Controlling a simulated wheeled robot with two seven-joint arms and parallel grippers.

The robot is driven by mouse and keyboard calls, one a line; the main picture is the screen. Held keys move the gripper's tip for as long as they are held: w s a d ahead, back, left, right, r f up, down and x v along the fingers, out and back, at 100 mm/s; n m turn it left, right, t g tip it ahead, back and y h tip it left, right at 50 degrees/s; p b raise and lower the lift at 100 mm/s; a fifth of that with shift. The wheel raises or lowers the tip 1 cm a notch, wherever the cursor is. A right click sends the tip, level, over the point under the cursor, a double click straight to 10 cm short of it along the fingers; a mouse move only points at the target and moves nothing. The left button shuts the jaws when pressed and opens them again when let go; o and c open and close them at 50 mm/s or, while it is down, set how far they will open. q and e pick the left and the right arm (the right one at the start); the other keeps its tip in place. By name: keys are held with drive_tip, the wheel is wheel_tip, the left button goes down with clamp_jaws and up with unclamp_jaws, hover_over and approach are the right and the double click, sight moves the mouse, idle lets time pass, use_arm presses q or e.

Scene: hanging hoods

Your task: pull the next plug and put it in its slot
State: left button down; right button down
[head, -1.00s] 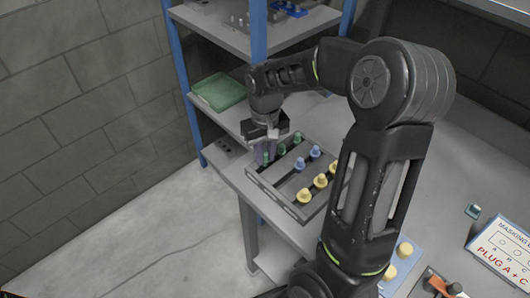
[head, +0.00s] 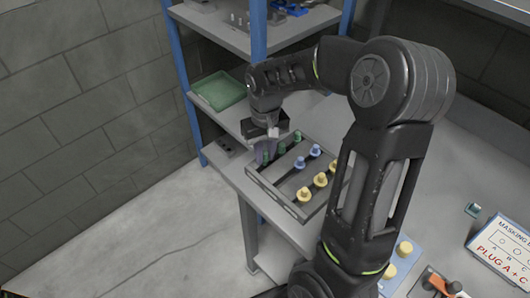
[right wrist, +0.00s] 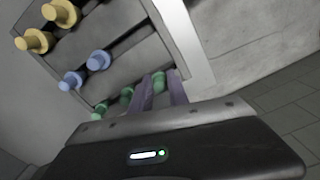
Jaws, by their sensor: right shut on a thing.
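A grey slotted tray (head: 275,193) at the end of the bench holds rows of green, blue and yellow plugs. My right gripper (head: 266,157) reaches down at the tray's far left corner. In the right wrist view its two purple-grey fingers (right wrist: 163,92) are shut on a green plug (right wrist: 158,81) at the end of the green row. The plug is partly hidden by the fingers and still at the tray. Other green plugs (head: 297,137), blue plugs (head: 314,151) and yellow plugs (head: 320,180) stand in the tray. My left gripper is not in view.
A blue-posted shelf with a green bin (head: 219,91) stands behind the tray. A printed card (head: 502,250) and a blue board with yellow plugs (head: 405,248) lie at the right. My right arm hides part of the bench.

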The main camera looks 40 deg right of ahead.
sight(265, 153)
drive_tip(key=shift+f+b, duration=0.75)
drive_tip(key=shift+f, duration=0.2)
idle(0.4)
drive_tip(key=c, duration=1.2)
unclamp_jaws()
drive_tip(key=shift+r, duration=0.4)
wheel_tip(265, 153, up, 7)
drive_tip(key=shift+r+b, duration=0.1)
drive_tip(key=shift+b, duration=0.25)
